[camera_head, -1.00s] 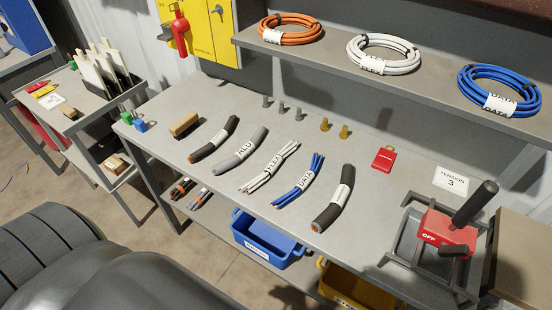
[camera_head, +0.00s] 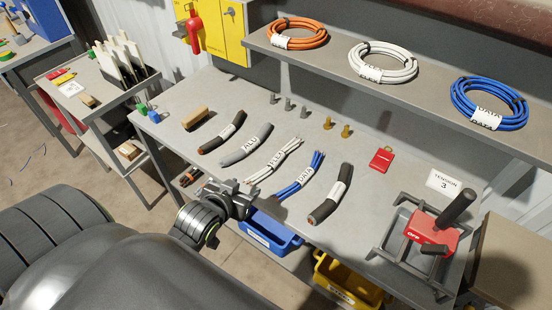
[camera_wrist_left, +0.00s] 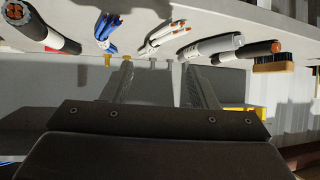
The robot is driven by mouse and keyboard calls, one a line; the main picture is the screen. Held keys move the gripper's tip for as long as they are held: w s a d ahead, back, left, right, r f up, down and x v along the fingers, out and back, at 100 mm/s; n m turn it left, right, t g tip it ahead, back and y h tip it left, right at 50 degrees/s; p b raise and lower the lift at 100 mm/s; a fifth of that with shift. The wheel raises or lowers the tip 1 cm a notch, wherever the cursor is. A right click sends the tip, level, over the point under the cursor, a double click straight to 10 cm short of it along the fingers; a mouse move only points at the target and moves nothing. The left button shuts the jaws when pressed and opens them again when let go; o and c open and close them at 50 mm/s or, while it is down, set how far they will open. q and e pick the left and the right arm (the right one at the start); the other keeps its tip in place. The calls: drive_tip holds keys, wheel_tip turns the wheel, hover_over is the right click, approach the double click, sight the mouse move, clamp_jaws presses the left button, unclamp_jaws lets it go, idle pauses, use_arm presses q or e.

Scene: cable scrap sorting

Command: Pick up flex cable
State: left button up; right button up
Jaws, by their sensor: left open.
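The flex cable (camera_head: 272,162) is a bundle of white strands with a white label, lying on the grey workbench between the grey ALU cable (camera_head: 245,146) and the blue DATA cable (camera_head: 300,180). In the left wrist view its cut strand ends (camera_wrist_left: 165,38) show near the top middle. My left gripper (camera_head: 247,192) is at the bench's front edge, just in front of the flex cable's near end. Its two fingers (camera_wrist_left: 158,76) are spread, with nothing between them. My right gripper is not in view.
Black cables lie at both ends of the row (camera_head: 222,132) (camera_head: 330,195). A wooden brush (camera_head: 195,118), metal lugs and a red tag (camera_head: 382,160) are also on the bench (camera_head: 395,185). Blue (camera_head: 270,235) and yellow bins sit below.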

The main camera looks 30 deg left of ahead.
use_arm(q)
drive_tip(key=w+r+t, duration=0.1)
drive_tip(key=w, duration=0.1)
drive_tip(key=p, duration=0.1)
approach(275, 161)
drive_tip(key=x, duration=0.4)
drive_tip(key=shift+w+a+f, duration=0.2)
drive_tip(key=shift+a+f, duration=0.1)
drive_tip(key=shift+a, duration=0.15)
drive_tip(key=shift+w+f+p, duration=0.1)
drive_tip(key=shift+w+p, duration=0.3)
drive_tip(key=shift+w, duration=0.05)
drive_tip(key=w, duration=0.1)
drive_tip(key=w+f, duration=0.1)
drive_tip(key=shift+w+d+f+p, duration=0.2)
drive_tip(key=shift+w+p, duration=0.1)
drive_tip(key=shift+w+a+f, duration=0.1)
drive_tip(key=shift+w+f, duration=0.3)
drive_tip(key=shift+w, duration=0.15)
clamp_jaws()
